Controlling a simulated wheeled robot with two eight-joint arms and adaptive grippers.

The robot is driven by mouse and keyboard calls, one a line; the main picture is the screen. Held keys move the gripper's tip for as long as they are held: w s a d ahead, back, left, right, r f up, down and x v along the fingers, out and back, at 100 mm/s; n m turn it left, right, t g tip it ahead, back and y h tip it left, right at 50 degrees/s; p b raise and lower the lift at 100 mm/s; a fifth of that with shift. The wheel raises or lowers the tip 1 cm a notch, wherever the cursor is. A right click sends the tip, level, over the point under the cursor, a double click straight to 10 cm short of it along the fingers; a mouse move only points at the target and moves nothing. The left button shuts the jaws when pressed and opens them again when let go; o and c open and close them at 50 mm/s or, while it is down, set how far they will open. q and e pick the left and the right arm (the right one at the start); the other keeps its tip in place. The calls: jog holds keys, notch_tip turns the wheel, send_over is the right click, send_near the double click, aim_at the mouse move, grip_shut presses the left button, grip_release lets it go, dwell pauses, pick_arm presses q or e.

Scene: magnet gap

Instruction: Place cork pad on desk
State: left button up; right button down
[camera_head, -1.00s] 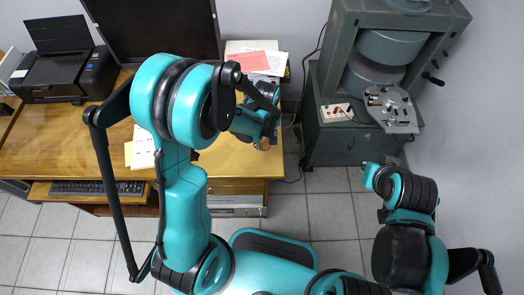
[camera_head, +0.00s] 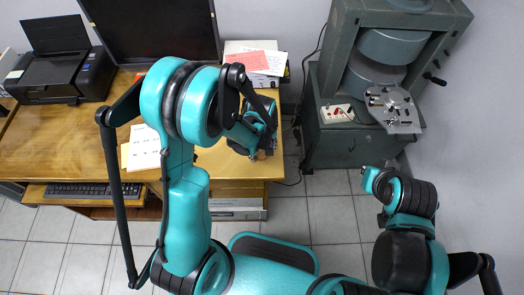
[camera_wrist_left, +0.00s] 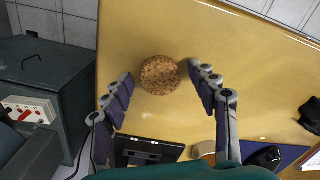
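The cork pad (camera_wrist_left: 160,75) is a round, speckled brown disc. In the left wrist view it lies flat on the yellow-brown wooden desk (camera_wrist_left: 262,65). My left gripper (camera_wrist_left: 160,72) is open, with one finger on each side of the pad and a gap to both. In the head view my left gripper (camera_head: 258,138) is over the desk's right end, partly hidden behind my arm. My right arm is at the right of the head view, and its fingers do not show.
A printer (camera_head: 62,70), a monitor (camera_head: 150,28), papers (camera_head: 145,150) and a keyboard (camera_head: 95,190) are on or at the desk. A grey magnet machine (camera_head: 335,140) stands to its right, with a power strip (camera_head: 337,112). The floor between is clear.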

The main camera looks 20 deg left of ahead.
pick_arm(q)
jog(key=shift+r, duration=0.25)
notch_tip(320, 180, up, 11)
jog(key=p, duration=0.5)
notch_tip(320, 180, up, 9)
jog(key=m+t, duration=0.3)
send_over(262, 154)
jog(key=s+a, duration=0.2)
jog(key=s, duration=0.2)
jog(key=s+a+r+m+t, duration=0.2)
jog(key=s+r+m+t, duration=0.2)
jog(key=s+r+m, duration=0.1)
jog(key=shift+s+a+r+m, duration=0.3)
jog(key=shift+s+a, duration=0.1)
jog(key=shift+s, duration=0.15)
